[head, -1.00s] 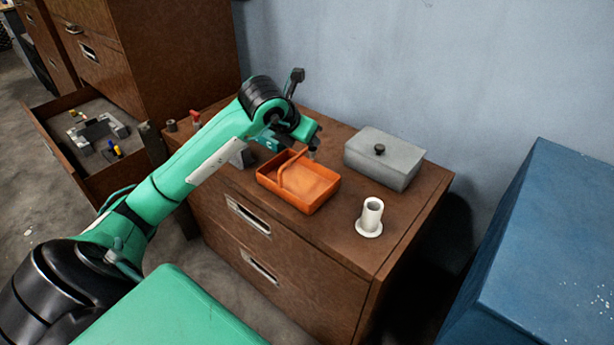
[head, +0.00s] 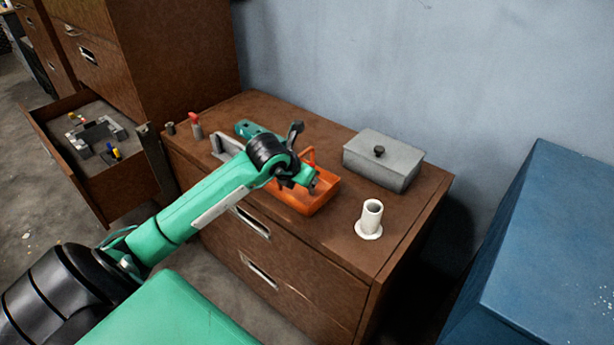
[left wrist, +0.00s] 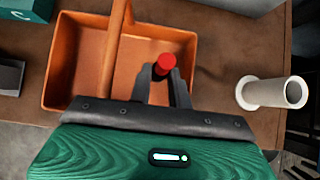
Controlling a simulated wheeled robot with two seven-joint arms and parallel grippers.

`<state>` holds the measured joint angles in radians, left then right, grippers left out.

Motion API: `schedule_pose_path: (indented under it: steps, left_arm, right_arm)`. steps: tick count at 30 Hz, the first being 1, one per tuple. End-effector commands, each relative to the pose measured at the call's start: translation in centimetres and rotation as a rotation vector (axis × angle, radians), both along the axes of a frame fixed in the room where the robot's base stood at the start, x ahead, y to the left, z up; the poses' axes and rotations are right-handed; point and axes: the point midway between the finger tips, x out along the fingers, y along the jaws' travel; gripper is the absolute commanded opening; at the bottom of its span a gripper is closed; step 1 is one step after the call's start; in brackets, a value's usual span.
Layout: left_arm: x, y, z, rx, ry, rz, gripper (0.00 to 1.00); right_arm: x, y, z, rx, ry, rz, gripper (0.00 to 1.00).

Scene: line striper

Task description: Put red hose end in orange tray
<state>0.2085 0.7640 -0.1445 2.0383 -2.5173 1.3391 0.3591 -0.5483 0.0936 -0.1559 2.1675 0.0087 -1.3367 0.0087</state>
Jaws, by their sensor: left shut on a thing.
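The orange tray (head: 318,203) with its arched handle sits on top of the brown cabinet; my left arm partly covers it in the head view. It also fills the upper left of the left wrist view (left wrist: 75,65). My left gripper (left wrist: 163,82) is shut on the red hose end (left wrist: 165,62), whose round red top shows between the fingers. The gripper (head: 311,186) is over the right part of the tray, right of the handle. I cannot tell whether the hose end touches the tray floor. My right gripper is not in view.
A grey lidded box (head: 383,163) stands behind right of the tray, and a white flanged tube (head: 371,216) at front right. A red-topped piece (head: 195,125), a grey bracket (head: 222,143) and a teal object (head: 248,128) are at left. An open drawer (head: 90,135) is beyond.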

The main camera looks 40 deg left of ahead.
Motion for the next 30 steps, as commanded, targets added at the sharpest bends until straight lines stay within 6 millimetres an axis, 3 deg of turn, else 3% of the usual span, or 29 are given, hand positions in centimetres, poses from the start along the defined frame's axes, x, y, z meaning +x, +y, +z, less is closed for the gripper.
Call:
schedule_pose_path:
  steps: [4, 5, 8, 20, 30]
  left_arm:
    - [0.0, 0.0, -0.2, 0.0, 0.0, 0.0, 0.0]
    - [0.0, 0.0, -0.2, 0.0, 0.0, 0.0, 0.21]
    - [0.0, 0.0, -0.1, 0.0, 0.0, 0.0, 0.41]
    - [-0.1, 0.0, 0.3, 0.0, -0.001, 0.0, 0.41]
    - [-4.5, 0.4, 5.5, 0.004, -0.002, -0.002, 0.41]
  right_arm:
    - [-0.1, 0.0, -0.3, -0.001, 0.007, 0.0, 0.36]
    - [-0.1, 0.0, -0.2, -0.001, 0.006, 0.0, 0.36]
    - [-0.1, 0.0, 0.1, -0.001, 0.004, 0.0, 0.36]
    - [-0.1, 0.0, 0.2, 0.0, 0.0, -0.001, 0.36]
    - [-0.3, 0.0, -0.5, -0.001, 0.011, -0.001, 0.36]
